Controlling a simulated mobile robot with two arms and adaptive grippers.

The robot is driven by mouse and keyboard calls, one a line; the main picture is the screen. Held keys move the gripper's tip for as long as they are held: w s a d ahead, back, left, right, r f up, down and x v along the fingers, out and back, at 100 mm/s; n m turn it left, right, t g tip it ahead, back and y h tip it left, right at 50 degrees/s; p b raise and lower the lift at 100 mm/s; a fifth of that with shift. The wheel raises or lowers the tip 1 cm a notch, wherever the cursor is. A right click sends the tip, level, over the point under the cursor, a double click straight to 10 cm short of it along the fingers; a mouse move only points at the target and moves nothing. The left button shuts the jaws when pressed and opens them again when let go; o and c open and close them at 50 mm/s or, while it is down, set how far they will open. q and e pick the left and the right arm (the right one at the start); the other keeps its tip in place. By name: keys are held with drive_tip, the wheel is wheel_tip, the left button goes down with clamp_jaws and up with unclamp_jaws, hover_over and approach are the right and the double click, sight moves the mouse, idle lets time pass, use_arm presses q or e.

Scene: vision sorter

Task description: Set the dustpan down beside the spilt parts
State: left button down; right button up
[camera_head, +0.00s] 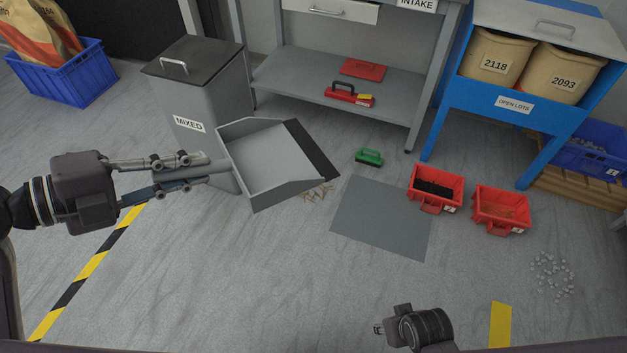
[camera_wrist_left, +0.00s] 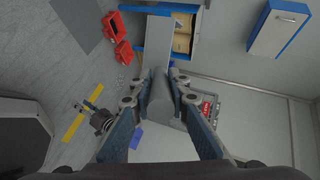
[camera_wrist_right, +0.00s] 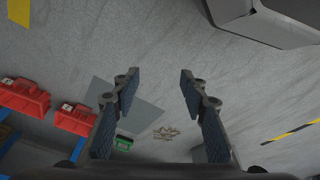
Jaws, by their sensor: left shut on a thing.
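My left gripper (camera_head: 205,168) is shut on the handle of the grey dustpan (camera_head: 265,160) and holds it up, its dark front lip pointing right. The handle (camera_wrist_left: 161,100) also shows between the fingers in the left wrist view. Brown spilt parts (camera_head: 318,192) lie on the floor, seen just past the pan's lower right edge, perhaps partly hidden by it; they also show in the right wrist view (camera_wrist_right: 165,133). Pale loose bits (camera_head: 555,275) are scattered at the far right. My right gripper (camera_wrist_right: 158,88) is open and empty above the floor; it shows at the bottom in the head view (camera_head: 380,328).
A grey mat (camera_head: 375,225) lies right of the brown parts, with a green brush (camera_head: 369,157) behind it. Two red bins (camera_head: 435,188) (camera_head: 503,210) stand to its right. A grey MIXED bin (camera_head: 215,110) stands behind the dustpan. The floor in front is clear.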

idle(0.5)
